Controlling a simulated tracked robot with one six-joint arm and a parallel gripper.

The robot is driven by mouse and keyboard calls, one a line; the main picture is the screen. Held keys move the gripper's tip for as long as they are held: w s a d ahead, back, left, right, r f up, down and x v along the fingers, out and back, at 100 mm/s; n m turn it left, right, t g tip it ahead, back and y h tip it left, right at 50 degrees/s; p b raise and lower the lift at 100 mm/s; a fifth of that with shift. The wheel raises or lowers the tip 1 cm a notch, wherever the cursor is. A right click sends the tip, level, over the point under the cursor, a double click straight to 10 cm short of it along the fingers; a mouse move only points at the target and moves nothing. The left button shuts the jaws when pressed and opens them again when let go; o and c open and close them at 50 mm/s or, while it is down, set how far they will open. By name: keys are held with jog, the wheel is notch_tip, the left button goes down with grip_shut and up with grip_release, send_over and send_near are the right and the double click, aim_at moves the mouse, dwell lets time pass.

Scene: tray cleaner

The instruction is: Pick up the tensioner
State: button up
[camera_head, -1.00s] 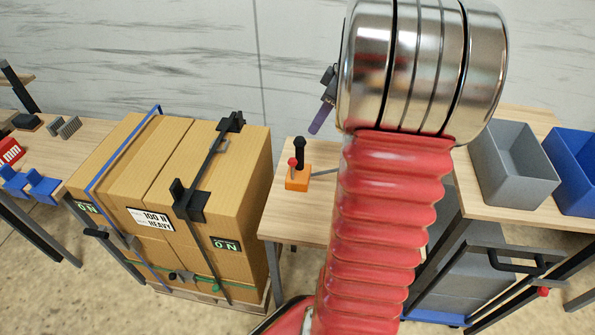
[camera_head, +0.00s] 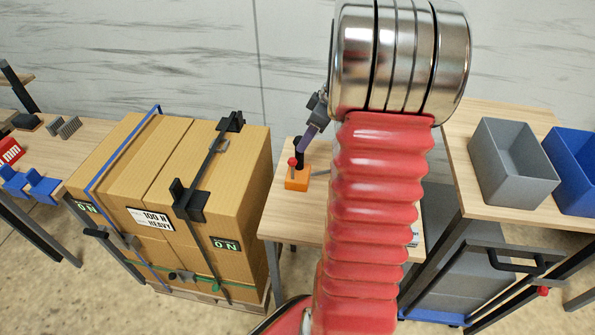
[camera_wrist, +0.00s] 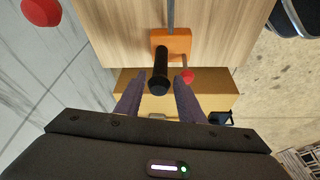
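The tensioner (camera_head: 297,181) stands on a small wooden table. It has an orange base, an upright black handle and a red knob on a lever at its side. In the wrist view the tensioner (camera_wrist: 172,44) has its black handle pointing toward the camera, between the tips of my two purple fingers. My gripper (camera_wrist: 158,82) is open, with a gap on each side of the handle. In the head view my gripper (camera_head: 308,137) overlaps the handle's top, and its far finger is hidden.
Strapped cardboard boxes (camera_head: 170,170) stand left of the small table (camera_head: 285,217). A grey bin (camera_head: 515,180) and a blue bin (camera_head: 575,170) stand on a table at the right. My arm hides part of the small table. A bar runs from the orange base.

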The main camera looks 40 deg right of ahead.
jog(key=shift+x, duration=2.6)
jog(key=shift+c, duration=0.3)
grip_shut()
jog(key=shift+r, duration=0.1)
